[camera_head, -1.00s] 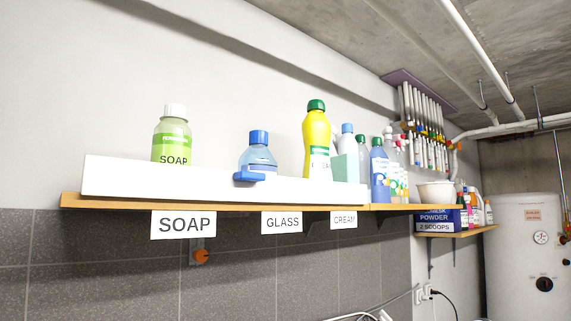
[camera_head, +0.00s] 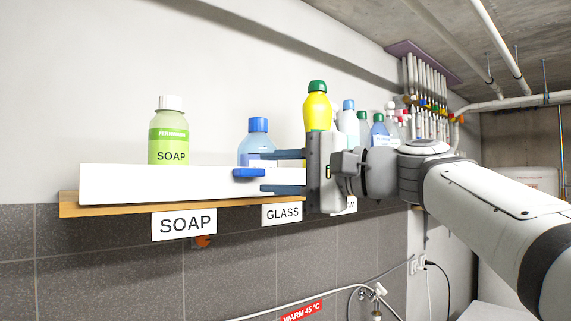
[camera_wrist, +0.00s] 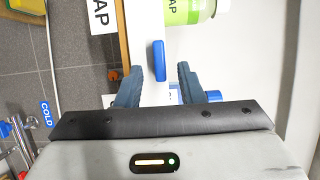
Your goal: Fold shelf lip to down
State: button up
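The shelf lip (camera_head: 130,183) is a long white board standing upright along the front edge of the wooden shelf (camera_head: 85,211). A blue handle tab (camera_head: 249,173) sticks out from its face; it also shows in the wrist view (camera_wrist: 159,61). My gripper (camera_head: 268,172) reaches in from the right, its two dark fingers apart, one above and one below the tab's level. In the wrist view my gripper (camera_wrist: 158,84) is open, with the tab just ahead of and between the fingertips. I see no contact with the tab.
A green soap bottle (camera_head: 169,135), a blue-capped bottle (camera_head: 258,140) and a yellow bottle (camera_head: 318,108) stand behind the lip. Labels SOAP (camera_head: 184,223) and GLASS (camera_head: 282,215) hang below the shelf edge. My arm hides the shelf's right part.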

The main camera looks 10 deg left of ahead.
jog(key=shift+p+x, duration=0.35)
jog(key=shift+x, duration=0.95)
jog(key=shift+c, duration=0.3)
grip_shut()
